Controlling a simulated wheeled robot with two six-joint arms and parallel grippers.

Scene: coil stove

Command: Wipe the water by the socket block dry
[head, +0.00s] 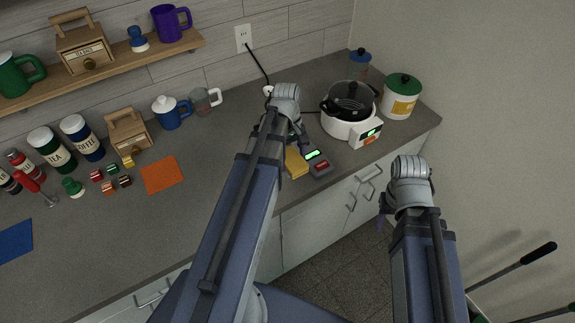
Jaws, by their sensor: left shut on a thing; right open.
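My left gripper (301,136) is over the counter in front of the white cooker, with its fingers largely hidden by its own wrist. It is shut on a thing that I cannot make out. A white block (268,90), probably the socket block, sits at the end of the black cord and is partly hidden behind my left wrist. I cannot make out the water there. A yellow piece (296,163), cloth or sponge, lies just below the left gripper, partly covered by the arm. My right gripper (381,214) is open and empty, off the counter's front edge.
The white cooker (342,127) and a green-lidded canister (402,96) stand at the right. A small device (318,162) with a green display is near the front edge. An orange cloth (162,174) lies left of my arm. A wall outlet (243,39) feeds the cord.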

